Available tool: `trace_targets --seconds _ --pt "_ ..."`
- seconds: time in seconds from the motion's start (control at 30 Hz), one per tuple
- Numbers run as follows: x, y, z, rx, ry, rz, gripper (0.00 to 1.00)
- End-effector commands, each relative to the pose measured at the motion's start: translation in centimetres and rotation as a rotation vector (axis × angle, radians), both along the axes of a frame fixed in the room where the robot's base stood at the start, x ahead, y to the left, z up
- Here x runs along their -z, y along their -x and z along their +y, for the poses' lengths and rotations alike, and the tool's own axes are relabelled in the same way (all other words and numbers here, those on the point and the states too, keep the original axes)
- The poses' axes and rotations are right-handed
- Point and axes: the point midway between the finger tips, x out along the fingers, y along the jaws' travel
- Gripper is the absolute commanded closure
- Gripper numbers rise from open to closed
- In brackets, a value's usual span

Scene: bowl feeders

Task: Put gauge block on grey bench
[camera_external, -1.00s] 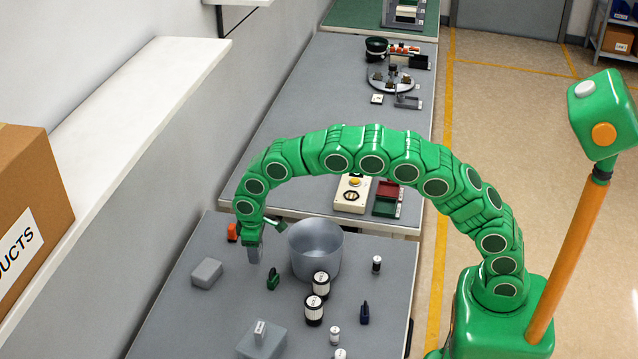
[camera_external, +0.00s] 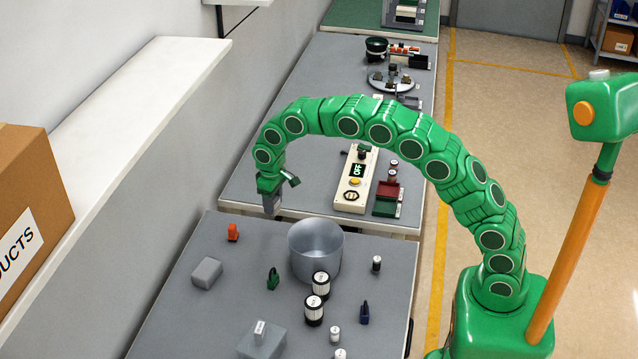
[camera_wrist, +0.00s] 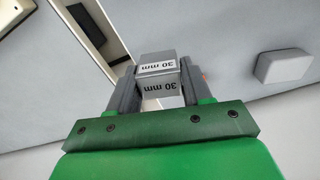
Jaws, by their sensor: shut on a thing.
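My gripper (camera_external: 271,208) is shut on the gauge block (camera_wrist: 158,67), a small grey block with "30 mm" labels. The wrist view shows the block between the two grey fingers. In the external view I cannot clearly tell the block from the fingers. The gripper is raised, near the far-left edge of the near grey bench (camera_external: 190,315) and left of the steel pot. A second grey bench surface (camera_external: 300,130) lies beyond it. I cannot tell which of the two is the one named.
The near bench holds a steel pot (camera_external: 315,250), a grey block (camera_external: 207,273), an orange item (camera_external: 233,232), a green padlock-like item (camera_external: 272,279) and several small jars. The second bench holds a control box (camera_external: 355,183) and red and green bins (camera_external: 387,199). Its left part looks clear.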

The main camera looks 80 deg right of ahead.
Motion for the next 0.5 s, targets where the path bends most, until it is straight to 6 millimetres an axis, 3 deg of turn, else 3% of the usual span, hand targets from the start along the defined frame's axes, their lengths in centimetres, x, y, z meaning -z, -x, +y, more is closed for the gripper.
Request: trace_targets --seconds 0.1,0.5 --pt "-0.2 1.1 -5.0 0.096 -0.001 -0.003 0.87" --pt "-0.4 7.0 -20.4 0.409 0.0 -0.007 0.87"
